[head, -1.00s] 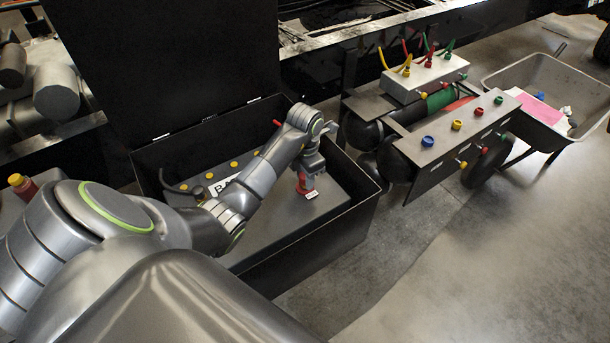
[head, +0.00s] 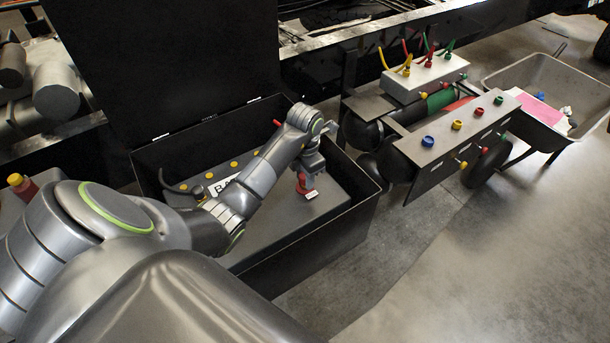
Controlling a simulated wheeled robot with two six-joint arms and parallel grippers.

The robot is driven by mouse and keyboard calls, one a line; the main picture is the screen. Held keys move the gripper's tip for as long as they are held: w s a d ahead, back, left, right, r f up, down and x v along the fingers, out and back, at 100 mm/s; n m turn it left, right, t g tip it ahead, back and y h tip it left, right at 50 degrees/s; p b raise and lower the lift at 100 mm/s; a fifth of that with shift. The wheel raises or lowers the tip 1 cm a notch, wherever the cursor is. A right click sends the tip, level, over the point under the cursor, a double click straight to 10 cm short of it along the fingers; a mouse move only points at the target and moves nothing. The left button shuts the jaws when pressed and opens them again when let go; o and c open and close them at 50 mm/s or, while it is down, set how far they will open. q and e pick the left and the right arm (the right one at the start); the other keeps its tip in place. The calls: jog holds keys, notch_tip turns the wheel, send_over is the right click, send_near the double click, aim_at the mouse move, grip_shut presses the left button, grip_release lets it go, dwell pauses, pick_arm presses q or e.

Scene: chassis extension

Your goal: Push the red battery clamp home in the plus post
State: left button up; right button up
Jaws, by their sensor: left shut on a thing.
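The red battery clamp (head: 304,184) is at the right end of the grey battery top (head: 285,222), inside the open black box (head: 318,243). My left gripper (head: 307,172) points down over the clamp and is shut on it. The plus post is hidden under the clamp and gripper, so I cannot tell how far down the clamp sits. A small white label (head: 311,195) shows at the clamp's foot. My right gripper is not in view.
The box's raised black lid (head: 170,65) stands behind. A black cable (head: 172,187) lies at the battery's left end, near several yellow caps (head: 234,164). A valve unit with coloured knobs (head: 455,130) and a wheelbarrow (head: 545,85) stand right. Floor at lower right is clear.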

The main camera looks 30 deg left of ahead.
pick_arm(q)
jog(key=shift+f+b, duration=0.45)
jog(key=shift+f, duration=0.1)
jog(key=o, duration=1)
jog(key=shift+r, duration=0.15)
notch_tip(320, 180, up, 6)
jog(key=shift+w+f, duration=0.1)
notch_tip(320, 180, up, 12)
jog(key=p, duration=1.2)
jog(key=shift+f, duration=0.25)
jog(key=shift+f, duration=0.1)
